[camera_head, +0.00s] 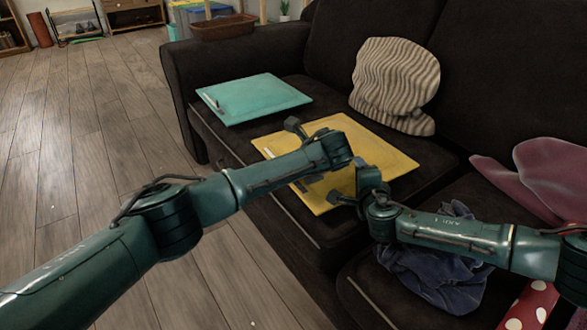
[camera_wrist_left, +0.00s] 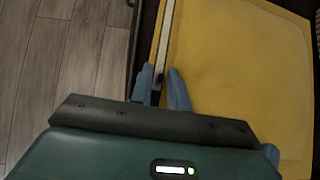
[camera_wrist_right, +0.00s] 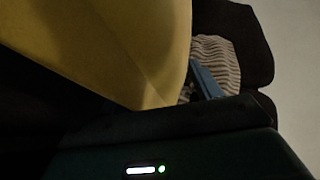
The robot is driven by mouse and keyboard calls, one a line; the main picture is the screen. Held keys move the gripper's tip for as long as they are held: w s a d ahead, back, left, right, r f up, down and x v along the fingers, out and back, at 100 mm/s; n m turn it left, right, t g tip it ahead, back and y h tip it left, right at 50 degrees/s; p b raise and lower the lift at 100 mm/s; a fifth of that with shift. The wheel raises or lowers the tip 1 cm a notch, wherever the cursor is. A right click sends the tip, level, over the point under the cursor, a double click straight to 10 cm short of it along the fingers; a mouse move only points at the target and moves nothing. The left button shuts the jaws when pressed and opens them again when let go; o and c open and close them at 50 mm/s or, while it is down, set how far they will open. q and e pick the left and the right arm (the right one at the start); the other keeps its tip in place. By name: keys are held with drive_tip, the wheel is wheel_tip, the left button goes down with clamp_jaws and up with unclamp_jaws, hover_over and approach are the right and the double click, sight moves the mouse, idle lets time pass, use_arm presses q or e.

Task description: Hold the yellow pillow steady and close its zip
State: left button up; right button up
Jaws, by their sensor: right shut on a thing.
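The yellow pillow (camera_head: 322,128) lies flat on the sofa seat, partly hidden by my arms. Its zip runs along the left edge; in the left wrist view it shows as a pale strip (camera_wrist_left: 164,40) with a small dark piece (camera_wrist_left: 160,78) at its lower end. My left gripper (camera_wrist_left: 163,82) is over that edge, its blue fingers apart on either side of the strip. My right gripper is shut on the pillow's near right part; in the right wrist view the yellow cloth (camera_wrist_right: 120,45) fills the left and one blue finger (camera_wrist_right: 206,80) shows.
A teal pillow (camera_head: 260,97) lies behind left and a striped cushion (camera_head: 395,80) leans on the sofa back. A blue cloth (camera_head: 450,285), a mauve cushion (camera_head: 515,190) and a red dotted item (camera_head: 530,308) are at right. The wooden floor (camera_head: 80,150) at left is clear.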

use_arm(q)
drive_tip(key=shift+w+f, duration=0.1)
drive_tip(key=shift+f, duration=0.05)
drive_tip(key=shift+a, duration=0.1)
clamp_jaws()
idle(0.3)
